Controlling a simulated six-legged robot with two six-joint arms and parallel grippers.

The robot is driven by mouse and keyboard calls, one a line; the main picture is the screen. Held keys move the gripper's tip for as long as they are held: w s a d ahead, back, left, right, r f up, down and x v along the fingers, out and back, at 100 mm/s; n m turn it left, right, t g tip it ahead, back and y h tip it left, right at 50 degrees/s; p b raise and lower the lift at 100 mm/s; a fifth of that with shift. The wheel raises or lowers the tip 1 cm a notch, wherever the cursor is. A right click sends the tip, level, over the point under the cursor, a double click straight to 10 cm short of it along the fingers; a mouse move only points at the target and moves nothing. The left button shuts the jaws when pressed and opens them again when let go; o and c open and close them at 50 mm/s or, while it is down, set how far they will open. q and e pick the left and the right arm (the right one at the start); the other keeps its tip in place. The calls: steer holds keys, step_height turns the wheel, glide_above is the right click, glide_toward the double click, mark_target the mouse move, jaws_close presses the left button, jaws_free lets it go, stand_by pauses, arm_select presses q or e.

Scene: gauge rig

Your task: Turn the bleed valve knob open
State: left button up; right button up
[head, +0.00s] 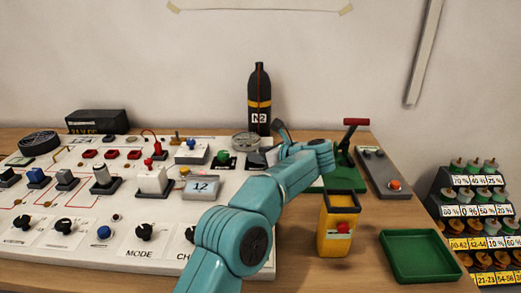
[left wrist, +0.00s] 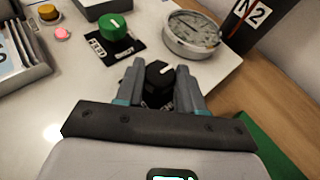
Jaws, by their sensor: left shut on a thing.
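A black knob (left wrist: 159,76) with a white pointer mark stands between the fingers in the left wrist view. The lettering of its label is hidden, so I cannot read whether it is the bleed valve. My left gripper (left wrist: 161,66) is shut on this knob, one finger on each side. In the head view, my left gripper (head: 257,158) is low over the panel's right end, and my arm and wrist hide most of the knob. A green knob (left wrist: 114,26) on a black plate sits to its left; it also shows in the head view (head: 223,156). My right gripper is not in view.
A round gauge (left wrist: 192,35) stands just beyond the knob, with a black N2 bottle (head: 259,98) behind. The white panel (head: 125,205) carries several switches and knobs. A yellow box (head: 338,225), a green tray (head: 422,257) and a red-handled green device (head: 345,160) stand to the right.

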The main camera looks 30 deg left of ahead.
arm_select(q)
steer(key=o, duration=1)
steer(key=shift+o, duration=0.2)
steer(key=p+v, duration=0.1)
steer(key=v, duration=1.5)
steer(key=shift+d, duration=0.25)
